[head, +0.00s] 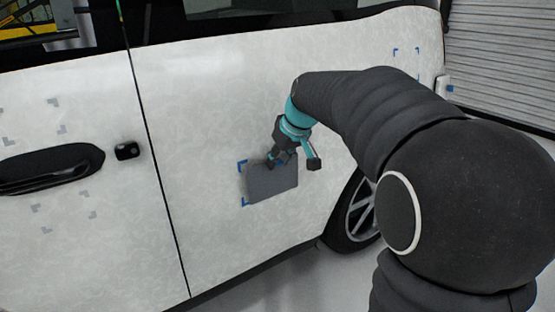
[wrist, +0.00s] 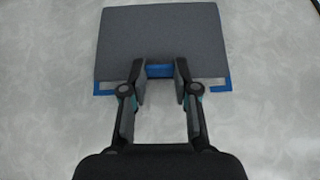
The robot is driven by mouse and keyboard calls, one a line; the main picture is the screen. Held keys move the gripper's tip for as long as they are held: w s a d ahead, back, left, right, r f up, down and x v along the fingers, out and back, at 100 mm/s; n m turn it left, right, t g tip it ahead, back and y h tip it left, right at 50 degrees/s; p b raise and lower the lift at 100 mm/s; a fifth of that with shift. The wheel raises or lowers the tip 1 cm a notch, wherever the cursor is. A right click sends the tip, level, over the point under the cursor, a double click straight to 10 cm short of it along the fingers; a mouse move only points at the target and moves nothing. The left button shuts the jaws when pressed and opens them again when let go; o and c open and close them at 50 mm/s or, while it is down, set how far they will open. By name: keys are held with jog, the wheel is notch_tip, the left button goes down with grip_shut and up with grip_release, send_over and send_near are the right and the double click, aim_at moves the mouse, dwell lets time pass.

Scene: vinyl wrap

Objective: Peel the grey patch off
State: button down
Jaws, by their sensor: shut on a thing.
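The grey patch (head: 272,184) is a flat, dark rectangle at the white car panel, low and near the rear wheel. In the wrist view the patch (wrist: 158,38) fills the upper middle. Blue corner marks (head: 244,202) show along its left side, and blue (wrist: 218,86) also shows past its near edge in the wrist view. My gripper (wrist: 163,70) is shut on the near edge of the patch, its fingers some way apart with a blue strip between them. In the head view my gripper (head: 275,160) is at the patch's upper edge. Whether the patch stands off the panel I cannot tell.
The white car panel (head: 215,110) is clear around the patch. A door handle (head: 50,168) and several grey corner marks are at left. Blue corner marks (head: 406,51) sit at upper right. The rear wheel (head: 355,215) is at lower right, a shutter (head: 505,60) behind.

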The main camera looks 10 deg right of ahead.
jog(key=s+d+b, duration=0.2)
jog(key=s, duration=0.3)
jog(key=shift+s+r, duration=0.2)
jog(key=shift+s, duration=0.15)
dwell(0.7)
jog(key=shift+d, duration=0.1)
